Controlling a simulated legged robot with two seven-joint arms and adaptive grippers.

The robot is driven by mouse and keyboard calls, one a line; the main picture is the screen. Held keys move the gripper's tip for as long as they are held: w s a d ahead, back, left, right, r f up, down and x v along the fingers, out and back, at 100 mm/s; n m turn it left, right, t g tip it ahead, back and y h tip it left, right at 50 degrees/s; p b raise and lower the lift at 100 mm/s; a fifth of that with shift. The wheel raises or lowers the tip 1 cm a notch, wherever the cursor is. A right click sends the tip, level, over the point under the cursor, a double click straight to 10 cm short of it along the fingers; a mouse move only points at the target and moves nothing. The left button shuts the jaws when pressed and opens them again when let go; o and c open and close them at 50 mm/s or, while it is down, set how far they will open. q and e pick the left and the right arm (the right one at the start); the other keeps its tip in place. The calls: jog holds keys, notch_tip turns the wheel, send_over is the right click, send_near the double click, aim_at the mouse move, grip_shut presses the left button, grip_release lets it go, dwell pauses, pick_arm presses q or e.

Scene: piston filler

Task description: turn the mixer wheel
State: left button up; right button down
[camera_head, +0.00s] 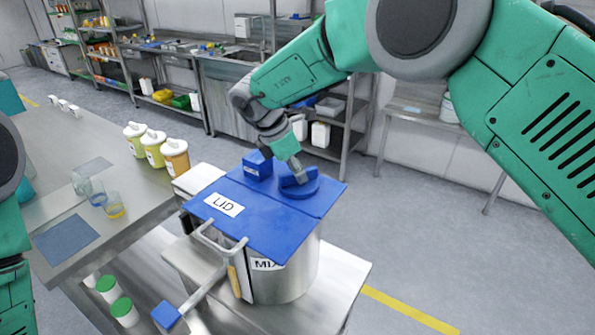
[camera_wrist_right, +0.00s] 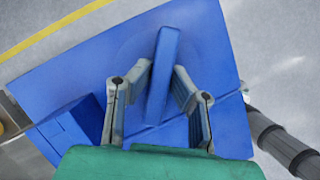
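The mixer wheel (camera_head: 310,190) is a round blue disc with a raised bar across it, on top of the blue lid (camera_head: 265,222) of a steel pot (camera_head: 290,282) marked "MIX". In the right wrist view the bar (camera_wrist_right: 162,75) stands between the two fingers of my right gripper (camera_wrist_right: 162,72). The fingers are spread on either side of the bar, with small gaps visible near the tips. In the head view my right gripper (camera_head: 292,174) points down at the wheel and hides part of it. Only parts of my left arm show at the left edge; its gripper is out of view.
A blue block (camera_head: 257,165) stands on the lid beside the wheel. A metal handle (camera_head: 215,240) is at the pot's front, and a blue-ended lever (camera_head: 166,314) is below. The steel table (camera_head: 120,230) at left holds cups and lidded bottles (camera_head: 175,160).

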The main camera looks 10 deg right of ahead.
jog(key=shift+w+r+n, duration=0.1)
jog(key=shift+n, duration=0.3)
